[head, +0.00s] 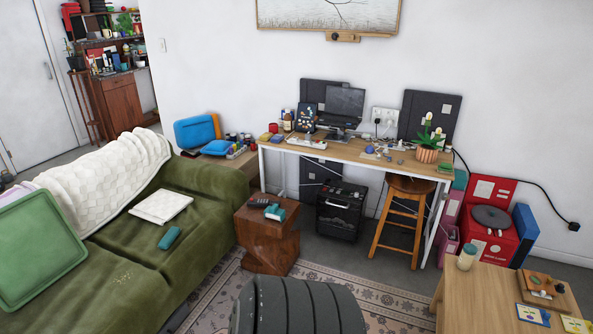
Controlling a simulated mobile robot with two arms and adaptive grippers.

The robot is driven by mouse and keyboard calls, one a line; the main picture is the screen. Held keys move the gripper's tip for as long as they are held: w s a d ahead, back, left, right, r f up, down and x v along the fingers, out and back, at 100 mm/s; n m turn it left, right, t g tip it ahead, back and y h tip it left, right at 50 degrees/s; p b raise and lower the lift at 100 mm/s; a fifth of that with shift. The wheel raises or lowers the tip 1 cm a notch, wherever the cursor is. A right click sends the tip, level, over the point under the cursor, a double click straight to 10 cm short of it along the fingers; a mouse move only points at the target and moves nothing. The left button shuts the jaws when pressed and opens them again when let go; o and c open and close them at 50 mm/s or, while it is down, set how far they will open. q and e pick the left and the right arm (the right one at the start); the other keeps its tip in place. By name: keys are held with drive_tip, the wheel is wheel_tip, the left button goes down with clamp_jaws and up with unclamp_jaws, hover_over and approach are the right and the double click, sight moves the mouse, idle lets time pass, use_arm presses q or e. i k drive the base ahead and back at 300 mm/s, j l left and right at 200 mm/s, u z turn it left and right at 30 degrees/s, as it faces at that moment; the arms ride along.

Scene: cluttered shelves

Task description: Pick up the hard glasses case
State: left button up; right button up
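A small teal, rounded oblong object (169,238) lies on the seat of the green sofa (120,270), near its front edge. It looks like the hard glasses case, and it looks closed. Another teal item (275,212) lies on the wooden side table, beside a dark small object (259,203); it is too small to tell what it is. Neither of my grippers shows in the head view, so nothing is seen touching the case.
The wooden side table (267,245) stands right of the sofa. A white folded cloth (160,206) and green tray (38,248) rest on the sofa. A dark ribbed rounded shape (300,308) fills the bottom centre. A low wooden table (480,300) stands right; patterned rug (385,300) between.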

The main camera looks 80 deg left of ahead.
sight(173, 232)
drive_tip(key=u, duration=3.7)
